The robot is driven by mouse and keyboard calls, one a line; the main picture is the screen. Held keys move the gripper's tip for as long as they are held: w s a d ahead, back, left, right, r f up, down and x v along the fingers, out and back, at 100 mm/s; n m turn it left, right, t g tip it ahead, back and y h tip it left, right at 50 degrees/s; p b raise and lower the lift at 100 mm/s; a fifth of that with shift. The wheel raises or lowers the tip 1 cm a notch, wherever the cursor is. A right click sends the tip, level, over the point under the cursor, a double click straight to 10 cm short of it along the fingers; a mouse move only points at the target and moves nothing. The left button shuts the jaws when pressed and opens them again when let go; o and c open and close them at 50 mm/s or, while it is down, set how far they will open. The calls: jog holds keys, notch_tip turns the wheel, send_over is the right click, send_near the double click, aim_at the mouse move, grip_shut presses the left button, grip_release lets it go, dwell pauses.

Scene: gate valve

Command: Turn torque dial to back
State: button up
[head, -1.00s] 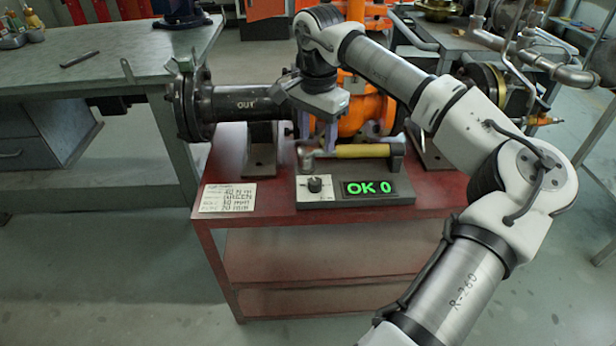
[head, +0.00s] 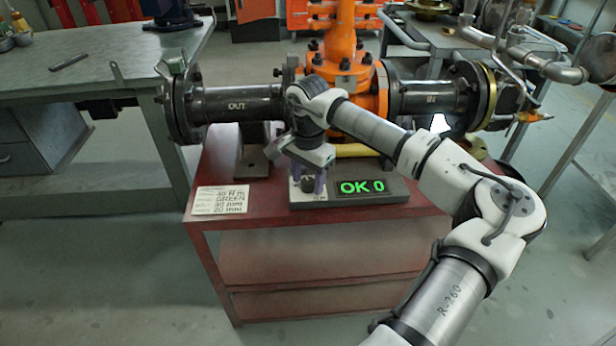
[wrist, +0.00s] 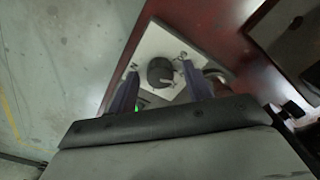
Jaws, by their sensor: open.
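The torque dial (head: 308,185) is a round black knob on a pale plate at the left end of the control unit. In the wrist view the dial (wrist: 160,72) sits between and ahead of my fingertips, with a pale pointer mark toward its lower right and small markings around it. My gripper (head: 308,178) points down over the dial, its purple fingers open on either side of it. In the wrist view my gripper (wrist: 161,90) shows a gap around the knob; contact cannot be told. The display (head: 362,187) reads "OK 0" in green.
A yellow-handled tool (head: 355,150) lies behind the display, partly hidden by my arm. The orange gate valve (head: 342,60) and dark pipe (head: 240,103) stand behind. A handwritten card (head: 220,200) lies left on the red cart (head: 320,225). A grey workbench (head: 90,75) is at left.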

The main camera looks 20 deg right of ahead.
jog(key=c, duration=1)
jog(key=shift+o, duration=0.2)
jog(key=m+b, duration=0.1)
jog(key=m, duration=0.3)
jog(key=shift+m+b, duration=0.3)
jog(key=m+b, duration=0.1)
jog(key=m, duration=0.3)
jog(key=shift+d+m, duration=0.1)
jog(key=shift+m, duration=0.2)
jog(key=m, duration=0.4)
jog(key=shift+b, duration=0.4)
jog(key=shift+m+b, duration=0.35)
jog(key=shift+m, duration=2.05)
jog(key=o, duration=1)
jog(key=shift+c, duration=0.2)
